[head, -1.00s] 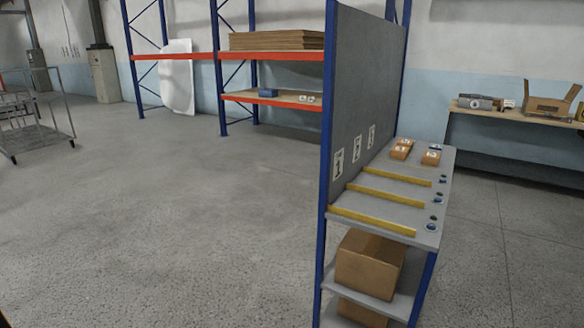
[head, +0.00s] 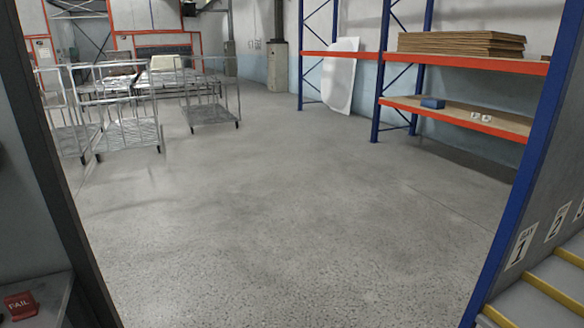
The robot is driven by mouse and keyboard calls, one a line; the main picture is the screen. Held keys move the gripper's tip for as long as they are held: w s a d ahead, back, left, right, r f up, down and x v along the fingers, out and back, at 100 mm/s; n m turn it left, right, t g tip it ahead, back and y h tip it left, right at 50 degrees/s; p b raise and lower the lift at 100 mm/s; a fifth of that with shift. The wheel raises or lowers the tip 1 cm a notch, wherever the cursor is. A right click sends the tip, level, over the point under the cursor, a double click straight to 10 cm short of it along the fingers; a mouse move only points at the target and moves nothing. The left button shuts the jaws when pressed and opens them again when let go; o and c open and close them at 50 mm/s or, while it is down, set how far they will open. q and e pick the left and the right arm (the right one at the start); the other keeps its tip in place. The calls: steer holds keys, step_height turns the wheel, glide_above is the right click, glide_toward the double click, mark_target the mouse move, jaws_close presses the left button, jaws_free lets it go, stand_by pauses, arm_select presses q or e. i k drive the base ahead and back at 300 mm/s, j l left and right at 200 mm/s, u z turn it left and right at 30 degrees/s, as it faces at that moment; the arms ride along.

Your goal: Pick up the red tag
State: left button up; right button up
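A small red tag (head: 20,303) marked "FAIL" lies on a grey surface (head: 52,298) at the bottom left of the head view. Part of the surface is cut off by the picture's edge. Neither of my grippers shows in this view.
A dark upright post (head: 62,190) stands beside the tag's surface. Wire trolleys (head: 125,120) stand at the back left. A blue and orange rack (head: 455,110) holds flat cardboard (head: 460,43). A shelf with yellow dividers (head: 550,292) is at the right. The concrete floor between is clear.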

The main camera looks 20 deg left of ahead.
mark_target(23, 305)
steer(key=i+u, duration=0.2)
steer(key=u, duration=0.25)
steer(key=i+u, duration=0.25)
steer(key=u, duration=0.2)
steer(key=i+l+u, duration=0.15)
steer(key=u, duration=0.3)
steer(key=i+l+u, duration=0.15)
steer(key=u, duration=0.2)
steer(key=i+l+u, duration=0.2)
steer(key=u, duration=0.2)
steer(key=i+l+u, duration=0.5)
steer(key=l+u, duration=0.5)
steer(key=i+l, duration=0.05)
steer(key=l, duration=0.05)
